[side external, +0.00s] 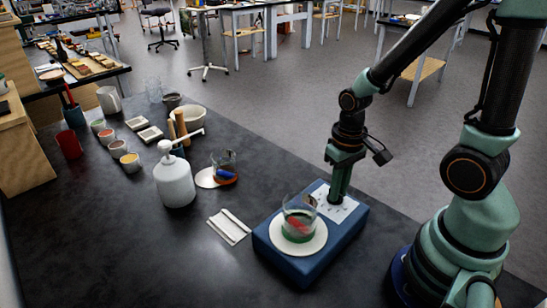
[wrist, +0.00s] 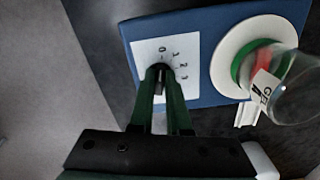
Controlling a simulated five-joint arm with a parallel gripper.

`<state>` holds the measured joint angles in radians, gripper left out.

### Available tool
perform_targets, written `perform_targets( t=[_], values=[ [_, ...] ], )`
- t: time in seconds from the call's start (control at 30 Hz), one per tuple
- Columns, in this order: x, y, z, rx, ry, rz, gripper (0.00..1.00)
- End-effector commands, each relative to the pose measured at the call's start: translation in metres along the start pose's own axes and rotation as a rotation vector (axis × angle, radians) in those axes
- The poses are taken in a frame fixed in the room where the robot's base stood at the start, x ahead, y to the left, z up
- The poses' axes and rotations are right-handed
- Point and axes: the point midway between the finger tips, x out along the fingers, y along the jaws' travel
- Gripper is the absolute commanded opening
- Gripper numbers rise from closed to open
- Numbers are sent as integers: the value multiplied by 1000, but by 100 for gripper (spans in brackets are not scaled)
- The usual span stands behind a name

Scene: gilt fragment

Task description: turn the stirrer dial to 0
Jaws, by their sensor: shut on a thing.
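The stirrer (side external: 273,247) is a blue box on the dark bench, with a white round plate (side external: 318,240) on top. Its white dial panel (wrist: 145,55) bears the marks 0, 1, 2 and 3. My gripper (side external: 336,200) points down onto this panel. In the wrist view, my gripper (wrist: 160,72) is shut on the small dark dial (wrist: 159,88), just below the 0 mark. The fingers hide most of the dial, so I cannot tell which mark it points to.
A glass beaker (side external: 299,212) with something red and green inside stands on the plate, close to my gripper. A white cloth-like piece (side external: 229,226) and a white bottle (side external: 175,182) lie and stand to the left. The front bench is clear.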

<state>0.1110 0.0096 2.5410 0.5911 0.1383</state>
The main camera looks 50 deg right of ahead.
Motion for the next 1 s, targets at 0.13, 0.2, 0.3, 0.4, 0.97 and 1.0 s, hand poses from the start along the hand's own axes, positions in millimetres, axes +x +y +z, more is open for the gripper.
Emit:
perform_targets(
  t=[0.13,0.2,0.3,0.4,0.97,1.0],
  values=[
    [-1,0,0,-5,0,0,0],
    [-1,0,0,-5,0,0,0],
    [-1,0,0,-5,0,0,0],
    [-1,0,0,-4,0,0,38],
    [-15,0,-1,-3,5,-1,45],
    [-20,0,-2,-3,6,-1,45]
  ],
)
